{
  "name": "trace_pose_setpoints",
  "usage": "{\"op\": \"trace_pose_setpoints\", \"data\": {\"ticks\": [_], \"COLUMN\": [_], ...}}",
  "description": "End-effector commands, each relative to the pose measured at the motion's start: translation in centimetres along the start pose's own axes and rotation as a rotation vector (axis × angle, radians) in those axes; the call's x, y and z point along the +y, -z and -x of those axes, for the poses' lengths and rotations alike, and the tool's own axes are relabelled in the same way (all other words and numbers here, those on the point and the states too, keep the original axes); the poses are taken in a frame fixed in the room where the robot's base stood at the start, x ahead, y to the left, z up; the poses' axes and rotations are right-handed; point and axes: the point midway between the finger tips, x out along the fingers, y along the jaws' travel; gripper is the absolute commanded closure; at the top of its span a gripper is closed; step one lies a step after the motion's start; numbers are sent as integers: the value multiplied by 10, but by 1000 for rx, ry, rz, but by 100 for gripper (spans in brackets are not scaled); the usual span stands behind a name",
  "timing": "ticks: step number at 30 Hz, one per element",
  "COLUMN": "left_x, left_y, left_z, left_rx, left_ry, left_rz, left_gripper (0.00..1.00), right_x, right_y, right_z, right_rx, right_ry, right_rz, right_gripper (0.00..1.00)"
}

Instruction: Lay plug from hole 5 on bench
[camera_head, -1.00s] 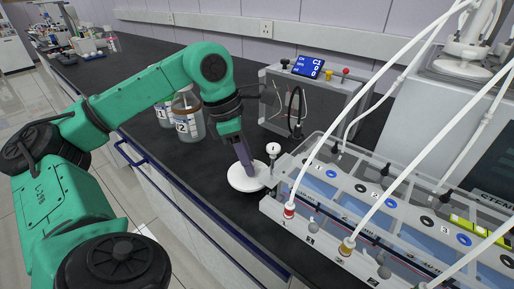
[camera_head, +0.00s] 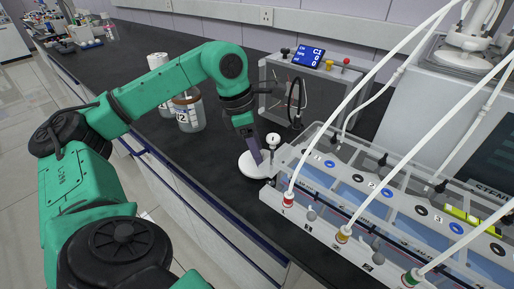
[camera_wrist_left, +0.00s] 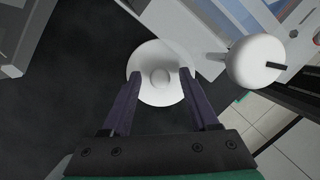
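My left gripper (camera_head: 258,162) points down beside the front left end of the clear-lidded water bath (camera_head: 325,215). It also shows in the left wrist view (camera_wrist_left: 161,74), its two dark fingers apart with nothing gripped between them. Below the fingers is a white disc (camera_head: 250,168) with a small raised knob at its middle, on the black bench (camera_head: 226,150). The disc also shows in the left wrist view (camera_wrist_left: 160,95). I cannot tell which belongs to hole 5. My right gripper is not in view.
A white round-topped knob (camera_head: 273,139) stands beside the gripper at the bath's corner. Bottle 2 (camera_head: 187,113) stands behind my left arm. A grey control box (camera_head: 290,95) is at the back. White tubes (camera_head: 385,135) rise from the bath.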

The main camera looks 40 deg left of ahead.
Motion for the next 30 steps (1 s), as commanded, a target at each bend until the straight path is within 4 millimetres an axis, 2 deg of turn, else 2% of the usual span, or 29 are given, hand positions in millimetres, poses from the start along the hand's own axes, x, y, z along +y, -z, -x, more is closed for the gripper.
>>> {"op": "trace_pose_setpoints", "data": {"ticks": [5,8,15,18,21,30], "left_x": [0,0,0,0,0,0], "left_y": [-2,-2,-3,-2,-2,-1], "left_z": [12,33,102,119,124,124], "left_rx": [-1,-3,-4,-2,0,1], "left_ry": [-1,-2,0,0,1,0], "left_rz": [0,1,-1,-1,-1,0], "left_gripper": [40,40,40,40,40,40], "right_x": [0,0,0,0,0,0], "right_y": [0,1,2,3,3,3], "right_z": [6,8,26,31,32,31], "right_rx": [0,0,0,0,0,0], "right_ry": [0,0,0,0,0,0], "right_rz": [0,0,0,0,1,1], "right_gripper": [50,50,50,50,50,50]}}
